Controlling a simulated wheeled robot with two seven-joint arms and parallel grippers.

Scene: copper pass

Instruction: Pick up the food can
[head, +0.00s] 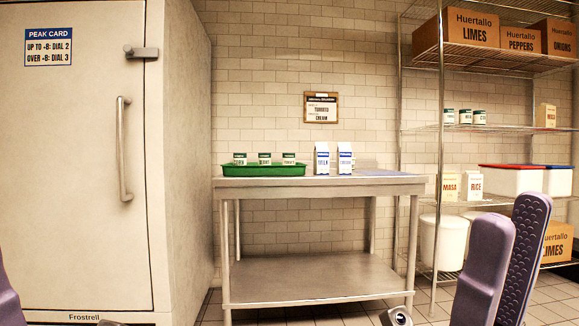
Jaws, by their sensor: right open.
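Three small cans with green and white labels stand upright in a row in a green tray (263,170) on a steel table (390,180): a left can (239,158), a middle can (264,158) and a right can (289,158). Their label words are too small to read surely. Three similar cans (465,116) stand on the wire shelf at right. My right gripper (511,212) is open and empty at the lower right, in front of the shelf and well apart from the cans. Only a purple piece of my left gripper (8,295) shows at the left edge.
Two cartons (333,158) stand right of the tray. A large fridge (75,170) fills the left. The wire rack (440,120) at right holds boxes, bins and bags. The table's lower shelf (310,275) is bare. A clipboard (321,107) hangs on the tiled wall.

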